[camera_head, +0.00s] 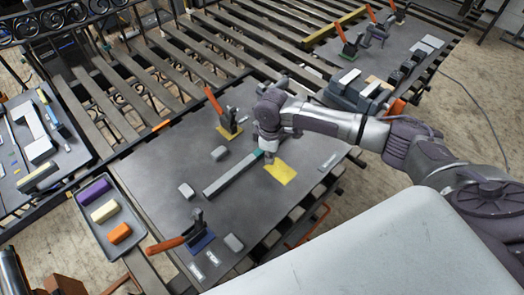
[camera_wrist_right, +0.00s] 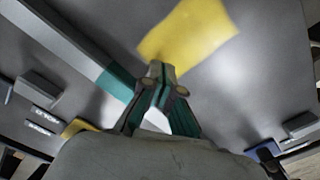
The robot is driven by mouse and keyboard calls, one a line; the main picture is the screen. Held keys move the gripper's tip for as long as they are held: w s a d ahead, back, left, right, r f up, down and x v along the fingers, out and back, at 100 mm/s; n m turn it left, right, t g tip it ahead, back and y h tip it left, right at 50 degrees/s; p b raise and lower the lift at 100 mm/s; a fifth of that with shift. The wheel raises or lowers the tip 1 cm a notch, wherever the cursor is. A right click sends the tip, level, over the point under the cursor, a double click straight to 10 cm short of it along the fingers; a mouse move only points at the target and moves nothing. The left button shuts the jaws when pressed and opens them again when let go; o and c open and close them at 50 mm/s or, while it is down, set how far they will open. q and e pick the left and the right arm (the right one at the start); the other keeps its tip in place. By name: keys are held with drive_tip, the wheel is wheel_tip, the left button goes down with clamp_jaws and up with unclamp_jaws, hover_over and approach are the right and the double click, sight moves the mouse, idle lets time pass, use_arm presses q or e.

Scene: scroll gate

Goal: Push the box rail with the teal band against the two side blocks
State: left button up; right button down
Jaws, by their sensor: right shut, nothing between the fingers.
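A toggle clamp with an orange handle stands on a yellow plate (camera_head: 229,131) behind the rail; another stands on a blue plate (camera_head: 200,242) in front. Another grey block (camera_head: 233,242) lies near the front. A tray (camera_head: 88,223) of coloured blocks is at the left.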

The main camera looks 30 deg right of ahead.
sight(251, 149)
drive_tip(key=shift+f, duration=0.6)
drive_tip(key=shift+r+p, duration=0.2)
drive_tip(key=shift+p, duration=0.25)
idle(0.8)
drive_tip(key=shift+w+a+b, duration=0.25)
drive_tip(key=shift+w+b, duration=0.1)
drive_tip(key=shift+w, duration=0.35)
drive_tip(key=shift+w+a+b, duration=0.25)
drive_tip(key=shift+w+b, duration=0.05)
drive_tip(key=shift+w, duration=0.4)
drive_tip(key=shift+w+a+b, duration=0.25)
drive_tip(key=shift+w+b, duration=0.1)
drive_tip(key=shift+w, duration=0.35)
drive_tip(key=shift+w+a+b, duration=0.35)
drive_tip(key=shift+w+b, duration=0.15)
drive_tip(key=shift+w, duration=0.35)
drive_tip(key=shift+w+a+b, duration=0.3)
drive_tip(key=shift+w+b, duration=0.2)
drive_tip(key=shift+w, duration=0.3)
drive_tip(key=shift+r, duration=0.1)
